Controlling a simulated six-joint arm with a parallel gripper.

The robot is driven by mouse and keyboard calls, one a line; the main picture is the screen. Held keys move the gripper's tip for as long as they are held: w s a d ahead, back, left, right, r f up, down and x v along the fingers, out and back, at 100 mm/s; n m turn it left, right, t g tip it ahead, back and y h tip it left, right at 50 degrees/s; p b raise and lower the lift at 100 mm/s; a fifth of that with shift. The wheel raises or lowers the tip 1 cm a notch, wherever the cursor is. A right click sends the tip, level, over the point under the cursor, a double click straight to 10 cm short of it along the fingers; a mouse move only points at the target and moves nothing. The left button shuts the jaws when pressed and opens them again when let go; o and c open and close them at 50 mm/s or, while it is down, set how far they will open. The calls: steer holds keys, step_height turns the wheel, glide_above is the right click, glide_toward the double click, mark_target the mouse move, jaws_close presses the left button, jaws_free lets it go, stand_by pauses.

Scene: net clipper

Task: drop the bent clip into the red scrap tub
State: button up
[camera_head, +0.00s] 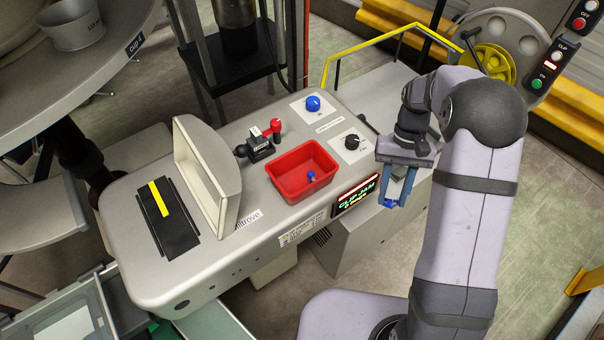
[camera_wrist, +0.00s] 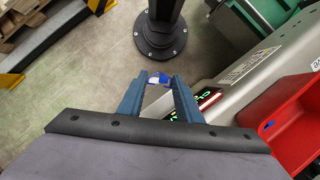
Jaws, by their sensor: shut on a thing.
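My gripper (camera_head: 395,203) hangs beside the machine's right front edge, to the right of the red tub and apart from it. It is shut on a small blue clip (camera_head: 389,204). In the wrist view the clip (camera_wrist: 156,79) sits between the two fingertips; whether it is bent is too small to tell. The red scrap tub (camera_head: 321,157) stands on the machine top, open upward, with a small blue piece (camera_head: 311,177) inside on its floor. Part of the tub (camera_wrist: 290,112) shows at the right edge of the wrist view.
The machine top (camera_head: 262,212) carries a cream upright guard (camera_head: 205,175), a black device with a red knob (camera_head: 276,126), a blue knob (camera_head: 313,103) and a black knob (camera_head: 352,141). A lit "CLIP JAM" display (camera_head: 356,196) lies between tub and gripper.

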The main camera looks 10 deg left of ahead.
steer(key=w+a+r+m+y+p, duration=0.1)
steer(key=a+r+m+p, duration=0.3)
steer(key=a, duration=0.6)
steer(key=w+a+r+m+t+y+p, duration=0.1)
steer(key=a+r+m+p, duration=0.4)
steer(key=a, duration=0.5)
steer(key=shift+w+a+r+y+p, duration=0.3)
steer(key=shift+w+r+y+p, duration=0.25)
steer(key=shift+r+p, duration=1)
steer(key=shift+s+r+b, duration=0.1)
steer(key=shift+r+b, duration=0.05)
steer(key=shift+b, duration=0.15)
step_height(320, 180, down, 6)
steer(key=b, duration=0.5)
steer(key=o, duration=1.1)
steer(key=shift+r, duration=0.1)
